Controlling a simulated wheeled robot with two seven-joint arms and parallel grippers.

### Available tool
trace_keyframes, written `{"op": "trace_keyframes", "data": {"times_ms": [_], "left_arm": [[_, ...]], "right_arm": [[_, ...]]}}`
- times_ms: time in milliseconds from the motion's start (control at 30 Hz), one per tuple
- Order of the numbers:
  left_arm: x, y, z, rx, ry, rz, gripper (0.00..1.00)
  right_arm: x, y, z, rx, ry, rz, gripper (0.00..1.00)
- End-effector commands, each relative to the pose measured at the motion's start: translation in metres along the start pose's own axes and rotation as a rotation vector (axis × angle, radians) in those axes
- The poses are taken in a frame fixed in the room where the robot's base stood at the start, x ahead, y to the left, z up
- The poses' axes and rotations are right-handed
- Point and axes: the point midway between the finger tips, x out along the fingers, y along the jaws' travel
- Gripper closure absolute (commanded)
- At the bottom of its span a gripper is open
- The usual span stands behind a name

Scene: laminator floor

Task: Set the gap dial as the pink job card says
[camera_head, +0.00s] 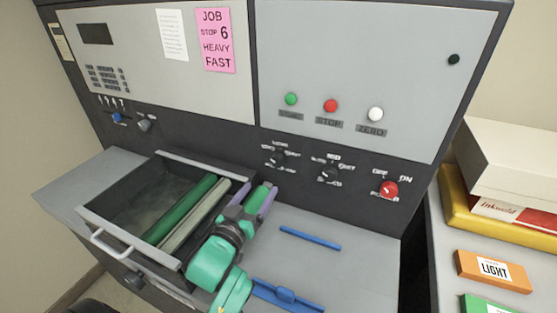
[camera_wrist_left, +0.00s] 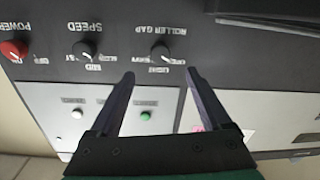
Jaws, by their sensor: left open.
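The pink job card (camera_head: 216,41) on the upper panel reads JOB, STOP 6, HEAVY, FAST. The gap dial (camera_head: 277,158) is a dark knob on the black strip; the wrist view shows it too (camera_wrist_left: 160,52), upside down, labelled ROLLER GAP. Its pointer seems to lean lower left there, but the setting is too small to read surely. My left gripper (camera_head: 259,188) is open and empty, over the machine's bed below the dial. In the wrist view its fingers (camera_wrist_left: 160,76) point at the dial, which lies just beyond the tips, apparently untouched. My right gripper is not in view.
The speed dial (camera_head: 327,174) and red power knob (camera_head: 388,190) are right of the gap dial. Green, red and white buttons sit above. An open drawer (camera_head: 97,238) with rolls lies left of my arm. Blue bars (camera_head: 310,238) lie on the bed.

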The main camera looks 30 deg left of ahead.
Motion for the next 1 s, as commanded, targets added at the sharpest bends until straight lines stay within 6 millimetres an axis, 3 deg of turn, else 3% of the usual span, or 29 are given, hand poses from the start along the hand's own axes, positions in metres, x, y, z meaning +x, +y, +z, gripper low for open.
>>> {"op": "trace_keyframes", "data": {"times_ms": [233, 400, 567, 800, 867, 1000], "left_arm": [[0.067, 0.001, -0.007, 0.001, 0.003, 0.0, 0.18], [0.106, 0.0, -0.004, 0.0, 0.001, -0.001, 0.18], [0.123, 0.0, -0.002, 0.001, 0.001, 0.0, 0.18], [0.124, 0.0, -0.001, 0.001, -0.001, 0.0, 0.18], [0.124, 0.0, -0.001, 0.001, -0.001, 0.0, 0.38], [0.124, 0.0, -0.001, 0.001, -0.001, 0.0, 0.91]], "right_arm": [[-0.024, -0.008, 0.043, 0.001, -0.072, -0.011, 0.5], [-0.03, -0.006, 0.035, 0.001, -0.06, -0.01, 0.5], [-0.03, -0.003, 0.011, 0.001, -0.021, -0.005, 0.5], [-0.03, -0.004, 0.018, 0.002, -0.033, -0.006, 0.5], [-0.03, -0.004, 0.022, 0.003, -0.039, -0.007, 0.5], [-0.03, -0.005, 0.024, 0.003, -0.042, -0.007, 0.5]]}}
